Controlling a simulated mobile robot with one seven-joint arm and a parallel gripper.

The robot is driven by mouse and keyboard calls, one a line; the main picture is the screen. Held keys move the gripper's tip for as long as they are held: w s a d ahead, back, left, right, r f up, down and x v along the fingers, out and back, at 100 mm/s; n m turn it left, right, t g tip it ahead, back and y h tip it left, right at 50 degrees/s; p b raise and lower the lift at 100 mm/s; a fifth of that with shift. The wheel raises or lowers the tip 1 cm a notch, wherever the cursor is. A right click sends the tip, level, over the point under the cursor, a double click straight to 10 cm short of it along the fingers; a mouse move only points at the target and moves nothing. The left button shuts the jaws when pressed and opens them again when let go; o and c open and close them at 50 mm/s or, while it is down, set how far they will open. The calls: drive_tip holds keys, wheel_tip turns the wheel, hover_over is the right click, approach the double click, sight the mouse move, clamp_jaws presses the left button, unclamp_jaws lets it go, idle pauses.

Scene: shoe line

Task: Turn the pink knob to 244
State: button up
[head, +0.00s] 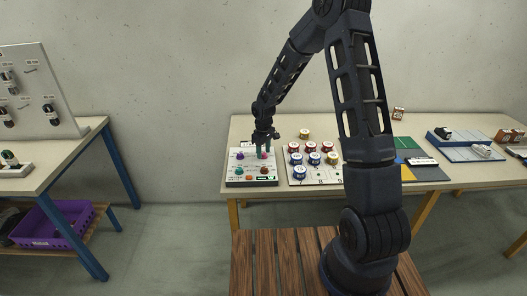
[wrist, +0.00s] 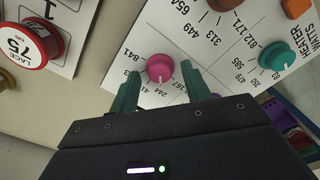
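The pink knob (wrist: 160,68) stands on a white dial panel (head: 237,179) at the table's left end. Printed numbers ring it in the wrist view, among them 841, 244 and 167; the 244 mark is on the side toward my gripper. I cannot make out where the knob points. My gripper (wrist: 160,74) is open, its two green fingers on either side of the pink knob with gaps visible. Whether the tips reach down to the knob's height is unclear. In the head view my gripper (head: 265,147) is over the panel and partly hides the knob.
A teal knob (wrist: 277,56) and an orange piece (wrist: 296,8) are on the same panel. A red-rimmed lace tin (wrist: 28,45) is on the neighbouring board, where several tins stand. A purple crate (head: 52,224) sits under the left table.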

sight(263, 154)
wheel_tip(263, 154, up, 11)
idle(0.6)
drive_tip(key=shift+f, duration=0.1)
